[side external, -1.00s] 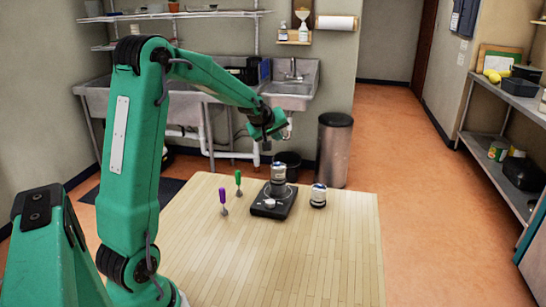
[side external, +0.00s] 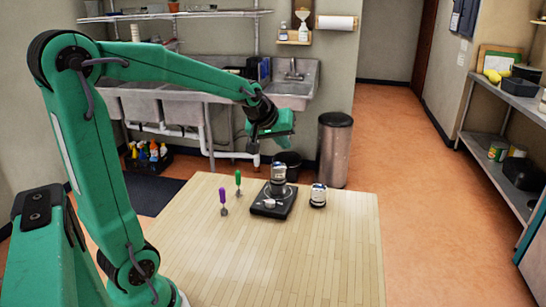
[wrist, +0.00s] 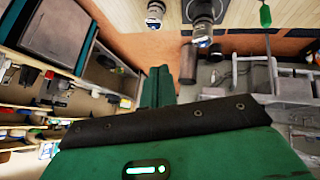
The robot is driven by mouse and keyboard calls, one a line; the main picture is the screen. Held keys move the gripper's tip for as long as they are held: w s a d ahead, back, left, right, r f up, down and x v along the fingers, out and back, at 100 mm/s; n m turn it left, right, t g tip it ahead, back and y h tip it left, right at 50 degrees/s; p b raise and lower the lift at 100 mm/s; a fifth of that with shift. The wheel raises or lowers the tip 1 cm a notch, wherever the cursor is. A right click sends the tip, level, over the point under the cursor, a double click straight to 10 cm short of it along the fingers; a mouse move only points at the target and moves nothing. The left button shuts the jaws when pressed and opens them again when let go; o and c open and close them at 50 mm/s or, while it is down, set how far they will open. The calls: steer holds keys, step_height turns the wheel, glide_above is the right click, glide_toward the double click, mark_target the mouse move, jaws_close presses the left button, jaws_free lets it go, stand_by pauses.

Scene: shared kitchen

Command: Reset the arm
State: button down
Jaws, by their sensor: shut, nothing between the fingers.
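My gripper (side external: 287,122) is in the air above the far side of the wooden table, in front of the sink. It holds nothing. In the wrist view its two green fingers (wrist: 158,86) lie together, shut. Below it and apart from it on the table is a black device (side external: 272,207) with a metal-and-dark jar (side external: 278,174) on it. A similar small jar (side external: 318,195) stands just right of the device. Both jars also show at the top of the wrist view.
A purple-handled tool (side external: 223,200) and a green-handled tool (side external: 238,182) stand left of the device. The near and right parts of the wooden table (side external: 310,260) are bare. A metal bin (side external: 334,150) stands beyond the table, and shelving (side external: 500,150) is far right.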

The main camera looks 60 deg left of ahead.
steer(key=s+d+m+g+h, duration=0.1)
steer(key=s+d+m, duration=0.3)
steer(key=s+d, duration=0.3)
steer(key=s+d+f+m+h, duration=0.1)
steer(key=s+d+m, duration=0.4)
steer(key=s, duration=0.7)
steer(key=d, duration=0.2)
steer(key=shift+s+d+g+h, duration=0.2)
steer(key=shift+d+g+h, duration=0.1)
steer(key=shift+g, duration=0.1)
